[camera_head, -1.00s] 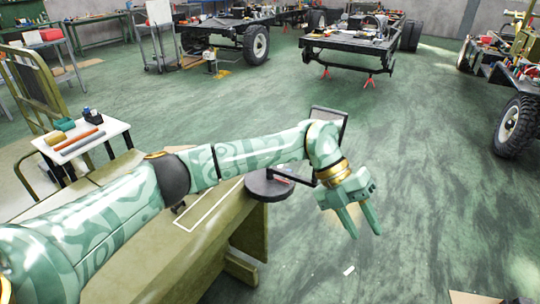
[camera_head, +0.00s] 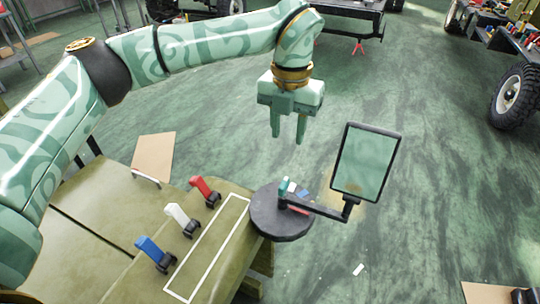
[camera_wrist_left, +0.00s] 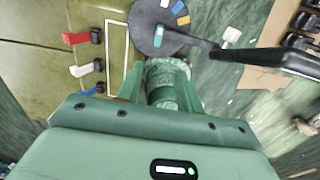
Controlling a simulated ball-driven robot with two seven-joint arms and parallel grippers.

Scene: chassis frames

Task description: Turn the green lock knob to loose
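The green lock knob (camera_head: 284,184) is small and upright on a round black disc (camera_head: 281,222) at the corner of the olive bench. In the left wrist view the knob (camera_wrist_left: 158,37) stands on the disc beside coloured marks, some white, yellow and blue. I cannot tell which mark means loose. A black arm runs from the knob's side to a framed mirror-like panel (camera_head: 365,160). My left gripper (camera_head: 288,138) is open and empty, pointing down. It appears above the knob in the head view, apart from it. My right gripper is not in view.
Red (camera_head: 201,187), white (camera_head: 177,213) and blue (camera_head: 149,249) levers stand in a row on the bench (camera_head: 95,195), left of a white outlined rectangle. The panel sticks out right of the disc. Open floor lies beyond, with vehicle chassis at the back.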

